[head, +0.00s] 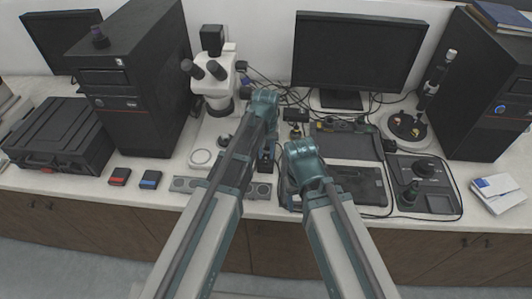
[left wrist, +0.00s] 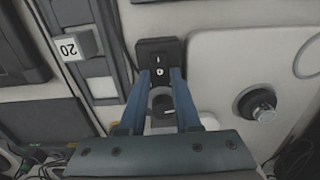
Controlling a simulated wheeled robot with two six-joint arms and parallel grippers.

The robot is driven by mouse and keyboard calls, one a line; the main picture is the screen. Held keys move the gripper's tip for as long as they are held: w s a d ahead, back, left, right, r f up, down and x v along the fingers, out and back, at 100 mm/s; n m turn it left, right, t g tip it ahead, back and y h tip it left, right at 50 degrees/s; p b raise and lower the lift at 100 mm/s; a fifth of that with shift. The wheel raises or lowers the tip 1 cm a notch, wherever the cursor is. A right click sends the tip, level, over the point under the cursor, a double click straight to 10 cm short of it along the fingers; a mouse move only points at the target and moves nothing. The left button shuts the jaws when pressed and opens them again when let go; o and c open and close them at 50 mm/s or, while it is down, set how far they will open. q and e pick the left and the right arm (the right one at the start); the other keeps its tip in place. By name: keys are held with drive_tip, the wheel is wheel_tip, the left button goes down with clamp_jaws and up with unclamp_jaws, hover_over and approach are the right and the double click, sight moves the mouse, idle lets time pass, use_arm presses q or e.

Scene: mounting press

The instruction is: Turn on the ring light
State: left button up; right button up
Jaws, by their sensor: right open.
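The black box with a rocker switch marked I and O (left wrist: 158,57) is in the left wrist view, just ahead of my left fingertips. A round dark dial on a grey part (left wrist: 163,105) shows between the fingers. My left gripper (left wrist: 161,73) is open, with a clear gap between its blue fingers and nothing held. In the head view my left gripper (head: 266,152) is low over the bench, right of the white microscope (head: 216,75). The ring around the microscope's lower end (head: 221,106) looks dark. My right gripper (head: 291,190) is mostly hidden behind its wrist; I see nothing held.
Red (head: 119,176) and blue (head: 150,179) small boxes lie to the left. Monitors, computer towers and cables crowd the back. A dark tray (head: 360,187) is beside my right arm.

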use_arm(q)
clamp_jaws()
drive_tip(key=shift+s, duration=0.1)
drive_tip(key=shift+s+t, duration=0.45)
drive_tip(key=shift+t, duration=0.35)
use_arm(e)
drive_tip(key=shift+f, duration=0.1)
use_arm(q)
drive_tip(key=shift+t+b, duration=0.3)
drive_tip(key=shift+t, duration=0.4)
use_arm(e)
drive_tip(key=shift+f, duration=0.2)
use_arm(q)
drive_tip(key=shift+w+r, duration=0.1)
